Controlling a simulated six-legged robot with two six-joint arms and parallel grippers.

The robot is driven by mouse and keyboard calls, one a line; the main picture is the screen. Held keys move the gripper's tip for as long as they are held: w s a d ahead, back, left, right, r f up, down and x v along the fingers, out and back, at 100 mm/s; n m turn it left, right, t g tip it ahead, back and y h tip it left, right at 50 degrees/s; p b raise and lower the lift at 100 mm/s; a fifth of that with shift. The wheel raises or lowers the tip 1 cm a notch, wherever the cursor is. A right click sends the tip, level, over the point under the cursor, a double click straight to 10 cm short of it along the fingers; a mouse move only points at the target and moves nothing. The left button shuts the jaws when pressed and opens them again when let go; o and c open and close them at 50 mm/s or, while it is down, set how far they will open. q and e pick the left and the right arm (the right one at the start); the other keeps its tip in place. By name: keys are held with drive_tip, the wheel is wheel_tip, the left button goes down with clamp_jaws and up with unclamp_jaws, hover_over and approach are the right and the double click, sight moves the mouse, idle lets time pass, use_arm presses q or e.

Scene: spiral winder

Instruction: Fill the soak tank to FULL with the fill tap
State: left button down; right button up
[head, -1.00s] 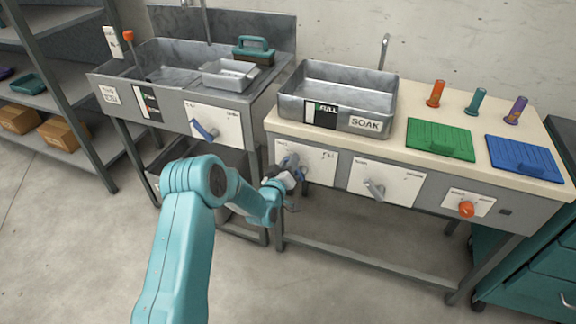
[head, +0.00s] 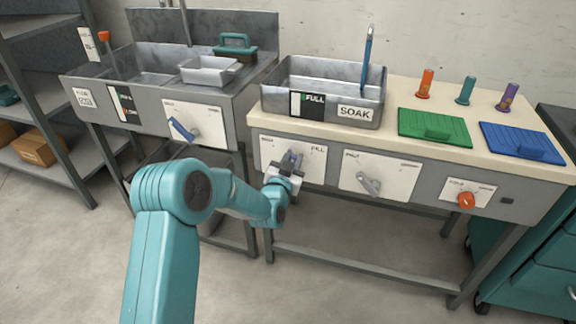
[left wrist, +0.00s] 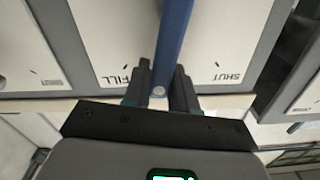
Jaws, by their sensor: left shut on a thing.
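The soak tank (head: 285,88) is a grey metal basin with a SOAK label, on the left part of the bench. Its gauge (head: 306,106) has a FULL mark; the level is too small to read. The fill tap's plate (head: 312,165) is on the bench front below the tank. My left gripper (head: 291,168) is at this plate, shut on the tap's blue lever (left wrist: 175,35), which stands between the FILL (left wrist: 115,79) and SHUT (left wrist: 229,77) labels in the left wrist view. My right gripper is not in view.
A second lever plate (head: 379,177) and an orange knob (head: 466,200) are to the right on the bench front. Green (head: 434,124) and blue (head: 521,140) boards lie on the bench top. A sink (head: 150,62) with a blue-handled plate (head: 195,124) stands left.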

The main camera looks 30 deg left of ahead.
use_arm(q)
drive_tip(key=shift+w+d+f+m+b, duration=0.15)
drive_tip(key=shift+d+m+b, duration=0.3)
drive_tip(key=shift+m, duration=0.35)
drive_tip(key=c, duration=1)
unclamp_jaws()
drive_tip(key=v, duration=1.6)
drive_tip(key=shift+p, duration=0.35)
drive_tip(key=shift+a, duration=0.1)
